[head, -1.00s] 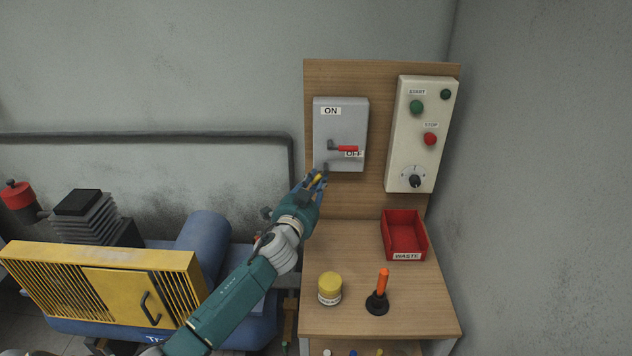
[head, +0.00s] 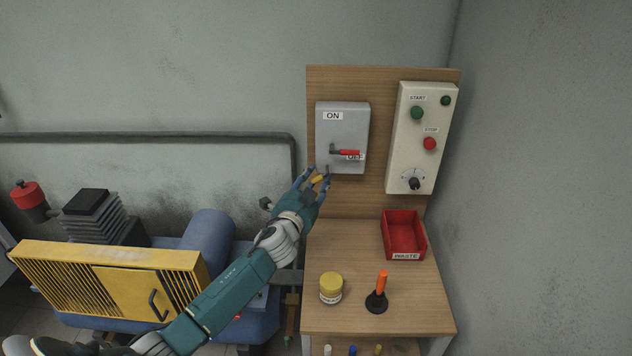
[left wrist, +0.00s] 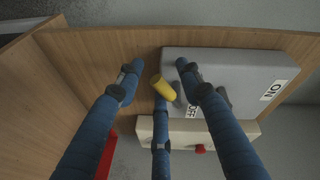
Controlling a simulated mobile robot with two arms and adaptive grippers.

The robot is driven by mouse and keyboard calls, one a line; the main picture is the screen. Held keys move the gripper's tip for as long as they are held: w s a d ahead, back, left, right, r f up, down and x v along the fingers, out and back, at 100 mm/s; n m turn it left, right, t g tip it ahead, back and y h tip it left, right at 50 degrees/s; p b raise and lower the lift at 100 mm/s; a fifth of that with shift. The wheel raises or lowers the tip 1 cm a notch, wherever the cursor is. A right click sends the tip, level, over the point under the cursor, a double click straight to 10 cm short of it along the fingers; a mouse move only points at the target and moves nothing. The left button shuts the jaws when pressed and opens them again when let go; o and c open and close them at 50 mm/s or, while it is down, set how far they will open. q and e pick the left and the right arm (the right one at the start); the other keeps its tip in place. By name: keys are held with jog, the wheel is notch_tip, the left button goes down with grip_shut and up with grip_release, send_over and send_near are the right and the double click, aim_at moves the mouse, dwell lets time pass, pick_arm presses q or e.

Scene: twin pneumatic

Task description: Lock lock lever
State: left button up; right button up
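A grey switch box (head: 340,125) marked ON and OFF hangs on a wooden back panel. Its red-handled lever (head: 346,152) points right, beside the OFF label. A small lever with a yellow handle (head: 319,178), which I take for the lock lever, sits at the box's lower left corner. In the left wrist view the yellow handle (left wrist: 164,88) lies between the spread blue fingers. My left gripper (head: 318,173) is open around it, with visible gaps to the two upper fingers. Whether the lower finger touches it I cannot tell. My right gripper is not in view.
A control box (head: 422,140) with START and STOP buttons hangs to the right. Below, the bench (head: 350,252) holds a red waste bin (head: 404,238), a yellow-lidded jar (head: 330,288) and an orange-handled tool (head: 379,290). A yellow-fronted compressor (head: 110,280) stands left.

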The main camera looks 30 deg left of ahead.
pick_arm(q)
jog(key=shift+f, duration=0.1)
jog(key=shift+s+d, duration=0.15)
jog(key=shift+s, duration=0.1)
jog(key=s+d, duration=0.1)
jog(key=s, duration=1)
jog(key=shift+s+d+r, duration=0.2)
jog(key=shift+d+r, duration=0.2)
jog(key=shift+r, duration=0.05)
